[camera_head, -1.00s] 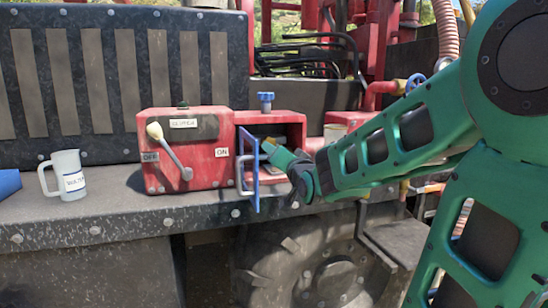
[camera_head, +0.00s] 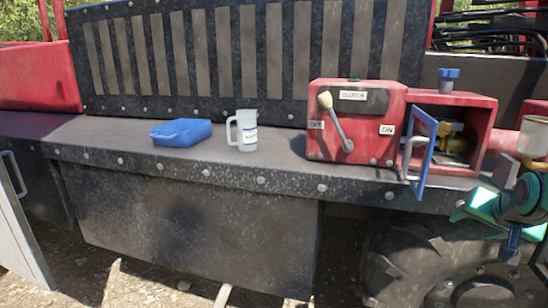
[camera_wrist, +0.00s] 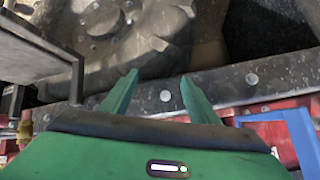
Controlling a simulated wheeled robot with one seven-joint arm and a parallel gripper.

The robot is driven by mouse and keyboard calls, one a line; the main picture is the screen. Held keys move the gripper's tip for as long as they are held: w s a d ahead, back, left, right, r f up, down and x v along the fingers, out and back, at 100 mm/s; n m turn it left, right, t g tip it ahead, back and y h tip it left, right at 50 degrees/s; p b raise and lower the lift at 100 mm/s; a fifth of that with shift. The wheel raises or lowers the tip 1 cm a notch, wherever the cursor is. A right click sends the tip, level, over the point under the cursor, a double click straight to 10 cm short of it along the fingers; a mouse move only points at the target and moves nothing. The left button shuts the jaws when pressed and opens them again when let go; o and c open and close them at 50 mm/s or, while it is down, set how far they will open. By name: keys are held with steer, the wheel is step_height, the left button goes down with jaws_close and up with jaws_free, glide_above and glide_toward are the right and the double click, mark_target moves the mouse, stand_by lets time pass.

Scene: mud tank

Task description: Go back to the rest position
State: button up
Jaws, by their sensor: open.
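My gripper (camera_head: 484,208) is at the right edge of the head view, in front of the ledge and to the right of the open blue door (camera_head: 424,150). Part of my arm is cut off by the frame. In the wrist view my gripper (camera_wrist: 158,94) has its two green fingers apart, with nothing between them. The bolted ledge edge and the wheel show beyond the fingers. The red box (camera_head: 478,100) behind the door is open at the front, with a yellowish part inside.
A red clutch box (camera_head: 325,96) with a lever stands on the ledge. A white mug (camera_head: 246,133) and a blue tray (camera_head: 166,142) stand to its left. A large tyre (camera_head: 415,262) is below my gripper. The ledge left of the tray is clear.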

steer(key=s+a+f+g+y, duration=0.1)
steer(key=s+a+f+g, duration=0.1)
steer(key=s, duration=0.5)
steer(key=s+a+f+n+g+y, duration=0.1)
steer(key=s+a+f+g, duration=0.1)
steer(key=s, duration=0.6)
steer(key=s+a+f+n+g+y, duration=0.1)
steer(key=s+a+f+g, duration=0.1)
steer(key=s, duration=0.5)
steer(key=f+g, duration=0.1)
steer(key=g, duration=0.1)
steer(key=shift+s+f+g+y, duration=0.2)
steer(key=shift+s+g+y, duration=0.05)
steer(key=shift+g+y, duration=0.15)
steer(key=shift+w+f, duration=0.25)
steer(key=shift+w, duration=0.4)
